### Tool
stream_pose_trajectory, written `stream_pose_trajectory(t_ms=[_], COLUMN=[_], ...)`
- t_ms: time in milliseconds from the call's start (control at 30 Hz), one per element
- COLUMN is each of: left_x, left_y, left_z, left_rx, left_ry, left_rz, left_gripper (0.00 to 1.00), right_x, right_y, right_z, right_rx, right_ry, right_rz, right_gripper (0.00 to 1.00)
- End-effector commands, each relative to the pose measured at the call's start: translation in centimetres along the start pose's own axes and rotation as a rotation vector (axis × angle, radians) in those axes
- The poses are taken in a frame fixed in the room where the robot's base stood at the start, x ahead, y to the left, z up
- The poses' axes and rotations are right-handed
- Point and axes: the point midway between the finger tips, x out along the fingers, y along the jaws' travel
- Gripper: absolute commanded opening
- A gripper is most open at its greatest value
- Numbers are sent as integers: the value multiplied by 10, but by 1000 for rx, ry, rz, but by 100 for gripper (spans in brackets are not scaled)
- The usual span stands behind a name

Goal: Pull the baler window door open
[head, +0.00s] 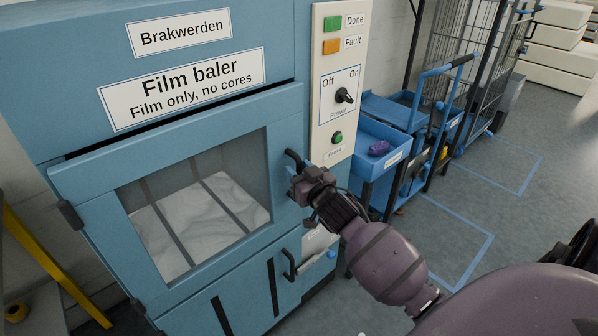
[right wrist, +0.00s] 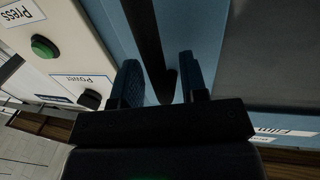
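The blue baler's window door (head: 90,215) has a large glass pane with white film behind it. It looks shut or nearly so; a dark gap runs along its top edge. Its black bar handle (head: 293,158) is at the upper right of the door, partly hidden by my right gripper (head: 299,186). In the right wrist view the handle (right wrist: 148,35) runs between the two fingers of my right gripper (right wrist: 158,82). The fingers are open around the bar, with blue showing on both sides of it. My left gripper is not in view.
The control panel (head: 326,100), with a power knob (head: 344,96) and green press button (head: 337,138), is just right of the door. A lower door handle (head: 289,266) is below. A blue cart (head: 385,135) stands right. A yellow bar (head: 50,262) is at left. Floor at right is partly clear.

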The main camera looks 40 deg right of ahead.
Motion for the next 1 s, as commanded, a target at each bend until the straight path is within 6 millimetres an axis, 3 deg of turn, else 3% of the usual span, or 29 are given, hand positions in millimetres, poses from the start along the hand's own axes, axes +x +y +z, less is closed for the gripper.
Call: stream_pose_trajectory(t_ms=[33, 233, 267, 667, 1000], left_x=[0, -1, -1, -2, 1], left_y=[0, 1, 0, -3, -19], left_z=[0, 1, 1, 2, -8], left_rx=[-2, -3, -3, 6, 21], left_ry=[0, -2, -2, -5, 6], left_rz=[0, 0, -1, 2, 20], left_gripper=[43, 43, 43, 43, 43], right_x=[0, 0, 0, -3, -27], right_y=[0, 0, 0, 1, 3], right_z=[0, 0, 0, 0, -1], right_rx=[0, 0, 0, 1, 2], right_ry=[0, 0, 0, 0, 0], right_rz=[0, 0, 0, 6, 60], right_gripper=[32, 1, 0, 0, 0])
